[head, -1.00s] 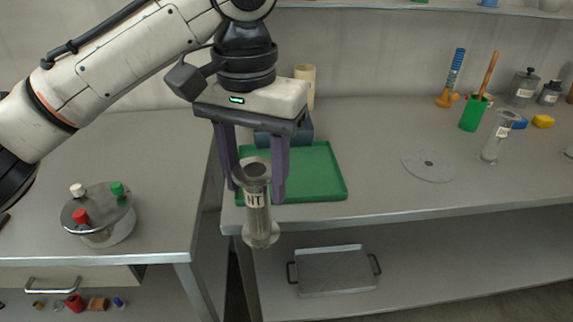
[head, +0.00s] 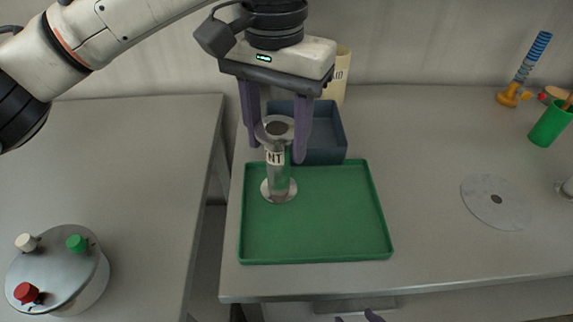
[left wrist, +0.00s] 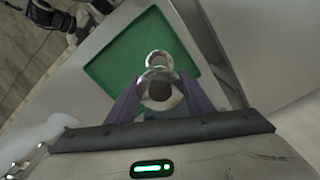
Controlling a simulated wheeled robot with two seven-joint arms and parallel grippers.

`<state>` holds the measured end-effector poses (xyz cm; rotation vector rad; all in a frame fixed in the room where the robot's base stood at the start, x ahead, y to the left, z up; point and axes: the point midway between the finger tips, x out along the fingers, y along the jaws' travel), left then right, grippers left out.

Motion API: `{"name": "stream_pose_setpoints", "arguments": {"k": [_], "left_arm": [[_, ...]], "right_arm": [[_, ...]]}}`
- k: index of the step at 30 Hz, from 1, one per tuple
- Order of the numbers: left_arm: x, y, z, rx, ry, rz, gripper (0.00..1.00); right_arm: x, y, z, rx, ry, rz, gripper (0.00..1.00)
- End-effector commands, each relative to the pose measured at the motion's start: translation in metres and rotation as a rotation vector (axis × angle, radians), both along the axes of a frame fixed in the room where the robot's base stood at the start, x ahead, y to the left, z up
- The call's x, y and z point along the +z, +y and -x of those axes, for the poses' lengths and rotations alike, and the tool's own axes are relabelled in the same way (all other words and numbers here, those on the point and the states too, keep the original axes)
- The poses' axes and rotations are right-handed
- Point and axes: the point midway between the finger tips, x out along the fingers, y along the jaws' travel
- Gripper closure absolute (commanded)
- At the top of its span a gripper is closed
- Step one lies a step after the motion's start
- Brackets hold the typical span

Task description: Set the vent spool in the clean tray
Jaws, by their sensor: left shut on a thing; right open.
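The vent spool (head: 276,170) is a grey metal tube with a flange at each end and a label of which "NT" shows. My left gripper (head: 275,154) is shut on it near its top flange and holds it upright. Its lower flange shows against the back left part of the green tray (head: 330,250); I cannot tell whether they touch. In the left wrist view the spool (left wrist: 157,88) sits between the fingers, with the green tray (left wrist: 105,65) beyond. My right gripper (head: 360,317) shows only its fingertips at the bottom edge, and is open.
A blue-grey bin (head: 328,140) stands right behind the green tray, with a cream cylinder (head: 343,75) behind it. A grey disc (head: 496,200) lies to the right. The green tray's front is bare.

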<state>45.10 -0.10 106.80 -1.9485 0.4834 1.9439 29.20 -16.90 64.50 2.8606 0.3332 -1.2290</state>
Motion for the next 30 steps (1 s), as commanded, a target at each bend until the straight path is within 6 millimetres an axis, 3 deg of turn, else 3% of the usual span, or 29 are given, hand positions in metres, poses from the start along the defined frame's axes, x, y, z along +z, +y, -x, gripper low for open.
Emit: {"name": "stream_pose_setpoints", "arguments": {"k": [14, 24, 25, 28, 30], "left_arm": [[-0.053, 0.001, 0.000, -0.001, 0.000, 0.000, 0.84], [-0.057, 0.000, 0.000, 0.000, 0.000, 0.001, 0.84], [-0.058, 0.000, 0.000, 0.000, 0.000, 0.001, 0.51], [-0.058, 0.000, 0.000, 0.000, 0.000, 0.001, 0.34], [-0.058, 0.000, 0.000, 0.000, 0.000, 0.001, 0.34]], "right_arm": [[0.000, 0.001, -0.001, 0.000, -0.003, -0.001, 0.50], [0.005, 0.001, -0.006, 0.000, -0.014, -0.003, 0.50], [0.005, 0.001, -0.006, 0.000, -0.014, -0.003, 0.50], [0.005, 0.001, -0.006, 0.000, -0.014, -0.003, 0.50], [0.005, 0.001, -0.006, 0.000, -0.014, -0.003, 0.50]]}}
